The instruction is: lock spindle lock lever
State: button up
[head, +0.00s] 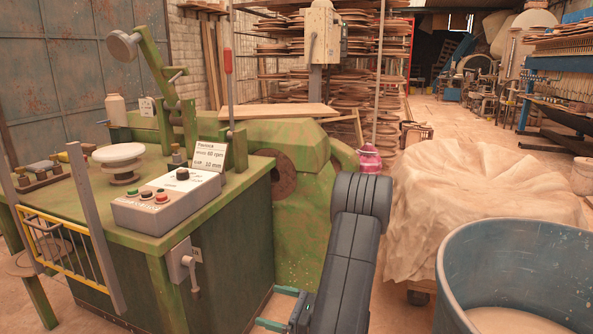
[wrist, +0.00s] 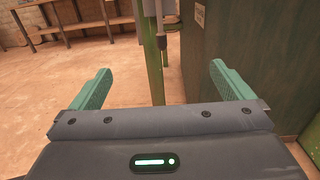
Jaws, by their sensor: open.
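A grey lever (head: 192,276) hangs down from a light grey plate (head: 179,264) on the side of the green machine cabinet; I take it to be the spindle lock lever. A small label, too small to read, sits beside it. In the wrist view a grey lever part (wrist: 161,38) shows at the top centre, in front of a green leg. My gripper (head: 266,307) is low, to the right of the lever and apart from it. In the wrist view its teal fingers (wrist: 160,70) are spread wide with nothing between them.
The green cabinet wall (wrist: 255,60) stands close on the right in the wrist view. A control box (head: 165,199) and a red-handled lever (head: 228,62) are on the machine top. A blue tub (head: 515,250) and a covered pile (head: 480,190) stand right. Bare floor lies left in the wrist view.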

aim_at(190, 261)
jog(key=j+u, duration=0.1)
jog(key=u, duration=0.3)
jog(key=j+u, duration=0.1)
jog(key=u, duration=0.35)
jog(key=j+u, duration=0.1)
jog(key=u, duration=0.7)
jog(key=i+j+u, duration=0.1)
jog(key=u, duration=0.75)
jog(key=i+j+u, duration=0.15)
jog(key=i+u, duration=0.2)
jog(key=i, duration=0.15)
jog(key=k+l, duration=0.2)
jog(key=l, duration=0.2)
jog(key=u, duration=0.05)
